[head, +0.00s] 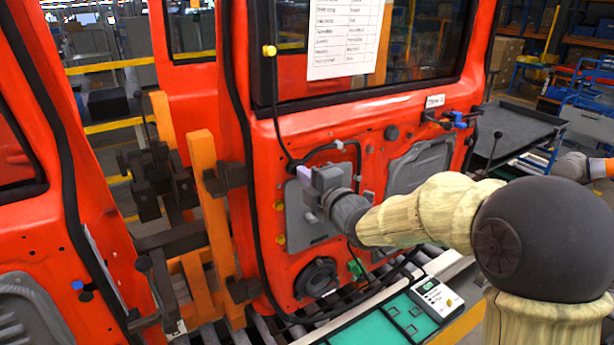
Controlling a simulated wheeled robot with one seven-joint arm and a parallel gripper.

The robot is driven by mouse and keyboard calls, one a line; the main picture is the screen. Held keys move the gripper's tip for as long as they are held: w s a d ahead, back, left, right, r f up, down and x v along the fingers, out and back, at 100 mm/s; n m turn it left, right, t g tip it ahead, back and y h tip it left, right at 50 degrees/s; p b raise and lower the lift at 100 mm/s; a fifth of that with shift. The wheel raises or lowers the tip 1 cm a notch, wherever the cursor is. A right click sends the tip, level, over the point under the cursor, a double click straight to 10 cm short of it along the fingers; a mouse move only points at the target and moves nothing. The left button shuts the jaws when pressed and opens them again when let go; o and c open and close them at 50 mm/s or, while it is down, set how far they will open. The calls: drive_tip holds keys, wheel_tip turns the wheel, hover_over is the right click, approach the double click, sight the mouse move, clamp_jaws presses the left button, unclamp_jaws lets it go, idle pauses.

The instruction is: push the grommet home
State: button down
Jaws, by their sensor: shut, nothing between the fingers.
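My gripper (308,192) is shut and empty. It is at the inner side of the red door (400,115), in front of a grey panel (300,229) on it. I cannot tell whether its tips touch the door. I cannot single out the grommet for sure. A dark round plug (391,132) sits on the door to the right of my gripper. Yellow round plugs (279,206) sit along the door's left edge, one of them high up beside the window. My gripper and wrist hide part of the door behind them.
A black cable (338,146) arches close above my gripper. A round black speaker (316,278) is below it. Orange uprights with dark clamps (228,180) stand left of the door. A teal tray (362,325) with a white handheld device (436,298) lies low in front.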

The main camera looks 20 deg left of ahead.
drive_tip(key=shift+w+a, duration=0.25)
drive_tip(key=shift+a, duration=0.05)
idle(0.9)
drive_tip(key=shift+d+b, duration=0.1)
drive_tip(key=shift+b, duration=0.2)
drive_tip(key=b+v, duration=0.3)
drive_tip(key=v, duration=0.4)
drive_tip(key=shift+b, duration=0.3)
drive_tip(key=b+v, duration=0.5)
drive_tip(key=v, duration=1.2)
